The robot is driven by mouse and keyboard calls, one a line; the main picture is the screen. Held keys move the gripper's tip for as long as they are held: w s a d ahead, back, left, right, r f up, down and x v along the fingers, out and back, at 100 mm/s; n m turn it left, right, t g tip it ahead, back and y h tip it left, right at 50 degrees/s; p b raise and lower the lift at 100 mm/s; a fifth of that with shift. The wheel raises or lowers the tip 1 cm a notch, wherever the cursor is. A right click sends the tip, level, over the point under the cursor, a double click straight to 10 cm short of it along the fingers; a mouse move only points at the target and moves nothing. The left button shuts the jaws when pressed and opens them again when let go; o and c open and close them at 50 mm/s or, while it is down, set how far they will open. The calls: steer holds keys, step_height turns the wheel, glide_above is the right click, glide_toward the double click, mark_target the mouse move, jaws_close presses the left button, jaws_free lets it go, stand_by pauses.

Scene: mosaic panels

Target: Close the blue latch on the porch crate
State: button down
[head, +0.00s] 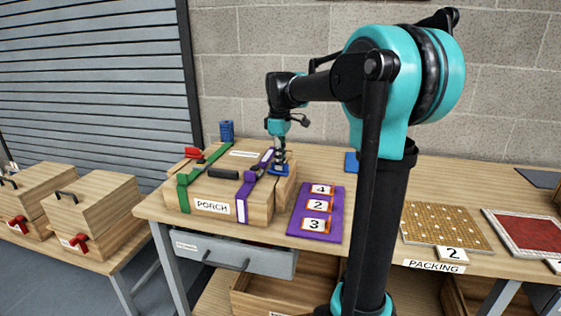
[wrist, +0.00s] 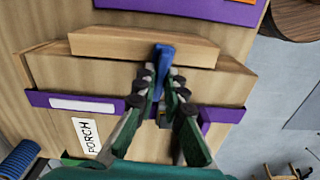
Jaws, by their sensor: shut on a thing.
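The wooden porch crate (head: 216,190) stands on the workbench in the head view, with a white PORCH label on its front. It fills much of the wrist view (wrist: 80,70). The blue latch (head: 281,169) is at the crate's right end. In the wrist view the blue latch (wrist: 163,62) is a narrow upright piece between my fingertips, beside a wooden strip. My gripper (head: 279,151) is above the right end of the crate. In the wrist view my gripper (wrist: 163,82) is shut on the latch, and its fingers hide the latch's lower part.
Green (head: 183,192) and purple (head: 243,196) straps cross the crate. A red latch (head: 193,153) and a blue cylinder (head: 227,130) are at its back left. A purple mat (head: 330,190) with numbered cards lies to the right. Below is a grey drawer (head: 222,256).

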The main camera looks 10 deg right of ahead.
steer(key=shift+s+n, duration=0.1)
steer(key=shift+n, duration=0.5)
steer(key=c, duration=1.6)
jaws_free()
steer(key=shift+r, duration=0.1)
step_height(320, 180, up, 12)
steer(key=shift+s, duration=0.15)
